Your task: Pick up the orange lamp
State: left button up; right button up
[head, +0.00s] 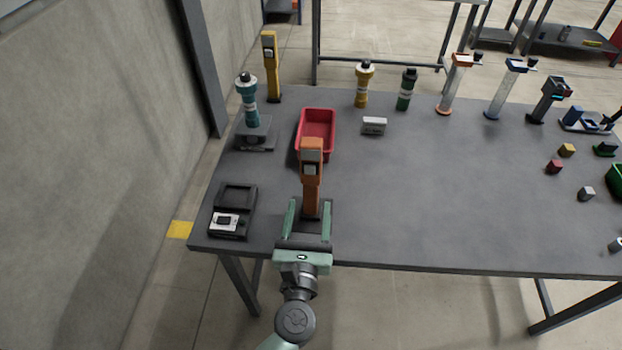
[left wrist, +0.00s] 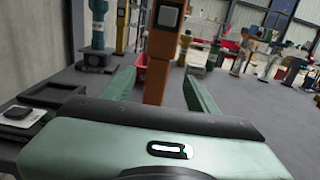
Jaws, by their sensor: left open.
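The orange lamp (head: 312,172) stands upright on a dark base near the front edge of the table in the head view. It also shows in the left wrist view (left wrist: 161,58), in the middle and cut off at the top. My left gripper (head: 308,206) is open, with one green finger on each side of the lamp's lower part. In the left wrist view the fingers (left wrist: 160,78) reach forward to the left and right of the lamp, with gaps showing. Whether either finger touches it cannot be told. My right gripper is not in view.
A red bin (head: 318,122) stands just behind the lamp. A black tray with a small device (head: 230,212) lies to the left. A teal lamp-like object (head: 250,100) and a yellow one (head: 271,66) stand farther back.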

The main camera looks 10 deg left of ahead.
aim_at(310, 191)
pick_arm(q)
jog(key=w+p, duration=0.1)
jog(key=w, duration=0.4)
jog(key=shift+w+a+f+p, duration=0.1)
jog(key=shift+w+f+p, duration=0.05)
jog(key=shift+w+p, duration=0.2)
jog(key=shift+w+f, duration=0.1)
jog(key=shift+w, duration=0.15)
grip_shut()
